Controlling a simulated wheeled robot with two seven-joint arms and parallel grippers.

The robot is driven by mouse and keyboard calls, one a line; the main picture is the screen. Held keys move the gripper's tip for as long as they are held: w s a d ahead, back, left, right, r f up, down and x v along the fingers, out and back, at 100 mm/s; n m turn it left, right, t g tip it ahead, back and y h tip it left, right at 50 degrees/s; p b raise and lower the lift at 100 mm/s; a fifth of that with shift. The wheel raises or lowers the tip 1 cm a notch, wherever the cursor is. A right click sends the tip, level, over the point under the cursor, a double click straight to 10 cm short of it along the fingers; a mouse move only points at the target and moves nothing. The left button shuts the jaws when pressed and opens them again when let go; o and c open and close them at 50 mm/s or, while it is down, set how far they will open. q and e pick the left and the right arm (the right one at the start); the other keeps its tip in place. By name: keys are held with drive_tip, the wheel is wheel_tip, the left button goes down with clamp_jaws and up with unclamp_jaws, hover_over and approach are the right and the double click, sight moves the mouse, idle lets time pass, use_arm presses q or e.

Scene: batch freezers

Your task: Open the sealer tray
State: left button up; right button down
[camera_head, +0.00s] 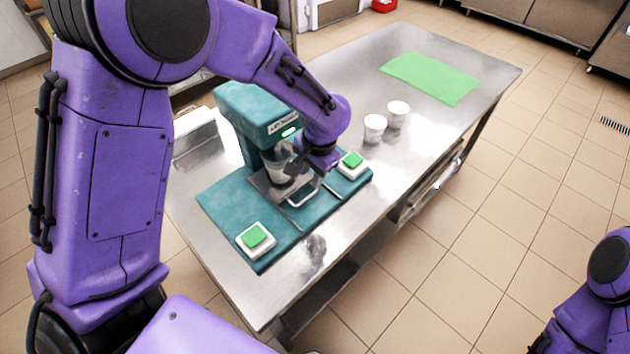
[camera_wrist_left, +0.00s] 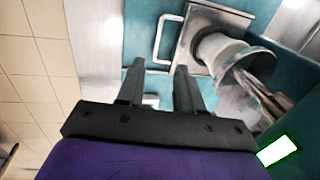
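The teal lid sealer (camera_head: 258,108) stands on a metal table. Its metal tray (camera_head: 266,190) lies at the front of its base, with a white cup (camera_head: 279,172) seated in it under the sealing head. The tray's loop handle (camera_head: 304,197) projects from the tray; in the left wrist view the handle (camera_wrist_left: 157,40) lies just beyond my fingertips. My left gripper (camera_wrist_left: 160,68) is open, its two fingers apart, with the handle's near end in line with the gap. Contact cannot be told. My right forearm shows at the lower right of the head view; its gripper is out of frame.
Two green buttons on white boxes (camera_head: 256,240) (camera_head: 352,164) flank the tray on the teal base. Two white cups (camera_head: 375,128) (camera_head: 397,114) and a green mat (camera_head: 430,78) are farther along the table (camera_head: 345,75). The table's near edge is clear.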

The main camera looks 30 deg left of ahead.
use_arm(q)
hover_over(305, 200)
drive_tip(key=d, duration=0.1)
drive_tip(key=f, duration=0.3)
drive_tip(key=s+f, duration=0.1)
drive_tip(key=f, duration=0.1)
drive_tip(key=shift+d, duration=0.1)
drive_tip(key=f, duration=0.1)
drive_tip(key=w+f, duration=0.1)
drive_tip(key=f, duration=0.1)
drive_tip(key=f+p, duration=0.1)
drive_tip(key=shift+w+a+f, duration=0.2)
drive_tip(key=shift+a+f, duration=0.05)
drive_tip(key=shift+a, duration=0.15)
drive_tip(key=shift+s+r, duration=0.1)
drive_tip(key=shift+s, duration=0.15)
drive_tip(key=shift+w, duration=0.1)
clamp_jaws()
